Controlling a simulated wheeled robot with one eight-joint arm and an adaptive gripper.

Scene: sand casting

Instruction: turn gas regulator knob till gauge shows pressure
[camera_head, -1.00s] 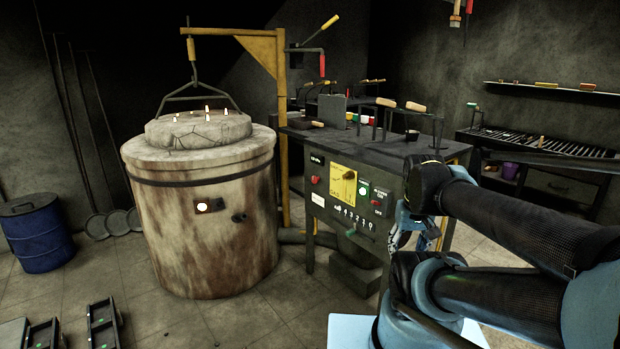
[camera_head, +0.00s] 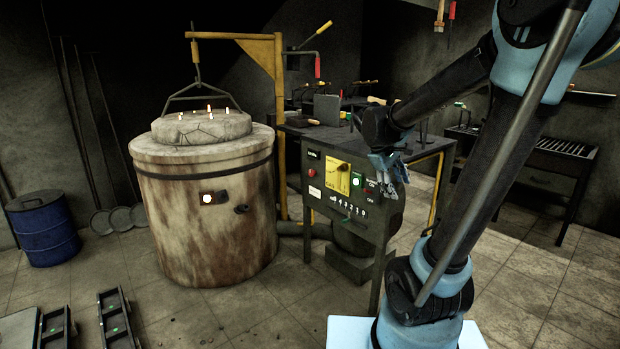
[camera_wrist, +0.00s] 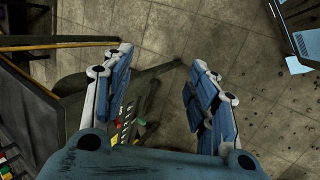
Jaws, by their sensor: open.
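A dark control cabinet (camera_head: 318,221) stands right of the furnace. Its front carries a yellow gas panel (camera_head: 331,178) with a small dark knob (camera_head: 343,167) at its upper right. A gauge reading is too small to make out. My gripper (camera_head: 390,170) is open and empty, to the right of the yellow panel, by the cabinet front's right end; it seems apart from the knob. In the wrist view my gripper's fingers (camera_wrist: 159,65) are spread wide, with floor between them. The cabinet front (camera_wrist: 125,122) shows edge-on beside the left finger there, partly hidden.
The round furnace (camera_head: 203,240) stands left of the cabinet, under a yellow hoist frame (camera_head: 279,110). Red and green buttons, a numbered scale (camera_head: 349,206) and a lever sit around the yellow panel. A blue barrel (camera_head: 42,230) stands far left.

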